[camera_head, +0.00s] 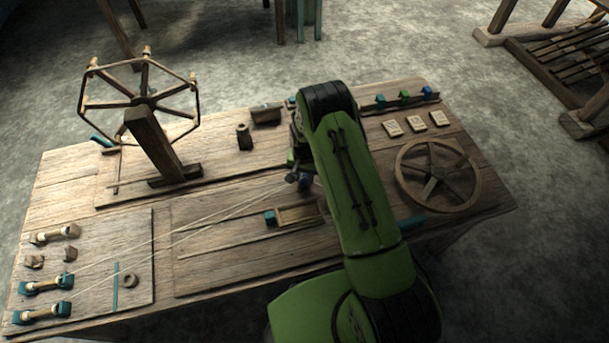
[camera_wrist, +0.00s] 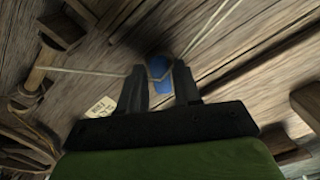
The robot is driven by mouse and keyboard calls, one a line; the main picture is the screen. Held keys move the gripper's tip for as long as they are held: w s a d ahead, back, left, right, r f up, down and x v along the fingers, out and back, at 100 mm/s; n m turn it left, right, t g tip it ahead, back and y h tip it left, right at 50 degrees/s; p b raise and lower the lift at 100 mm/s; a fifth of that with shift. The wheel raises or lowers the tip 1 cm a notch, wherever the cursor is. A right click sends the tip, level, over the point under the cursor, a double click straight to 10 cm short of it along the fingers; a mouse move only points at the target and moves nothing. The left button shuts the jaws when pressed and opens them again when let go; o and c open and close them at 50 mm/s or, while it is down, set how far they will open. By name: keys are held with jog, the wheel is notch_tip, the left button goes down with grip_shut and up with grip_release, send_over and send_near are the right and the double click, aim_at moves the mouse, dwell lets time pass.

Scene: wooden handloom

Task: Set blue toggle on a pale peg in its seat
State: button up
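A blue toggle (camera_wrist: 160,70) sits between the two fingertips of my gripper (camera_wrist: 161,82) in the wrist view, with the fingers close against both its sides. A pale cord crosses the toggle and runs off to the left and to the upper right. In the head view my gripper (camera_head: 298,178) hangs over the middle of the wooden table, and a bit of blue shows at its end. I cannot make out the pale peg or its seat; my gripper and arm cover much of that area.
Pale threads run from bobbins (camera_head: 47,283) at the front left to my gripper. A shallow wooden tray (camera_head: 298,214) with a blue-ended piece lies just below it. A spoked reel (camera_head: 140,100) stands at the left, a wheel (camera_head: 437,175) lies at the right. Pale cards (camera_head: 416,121) lie behind the wheel.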

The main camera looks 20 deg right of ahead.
jog(key=shift+o, duration=1.2)
notch_tip(320, 180, up, 16)
jog(key=p, duration=0.4)
jog(key=shift+f, duration=0.1)
jog(key=s+r+n+t+p, duration=0.15)
jog(key=s+r, duration=0.35)
jog(key=r, duration=0.8)
jog(key=s+r+n+t+p, duration=0.15)
jog(key=s+r, duration=0.45)
jog(key=r, duration=0.7)
jog(key=s+r+n+t+p, duration=0.1)
jog(key=s+r, duration=0.3)
jog(key=s, duration=0.5)
jog(key=s+r+n+t+p, duration=0.1)
jog(key=s+r+n+p, duration=0.1)
jog(key=s, duration=0.7)
notch_tip(320, 180, up, 2)
jog(key=shift+s+d+r+t+p, duration=0.1)
jog(key=shift+s+d+t+p, duration=0.15)
jog(key=shift+p, duration=0.35)
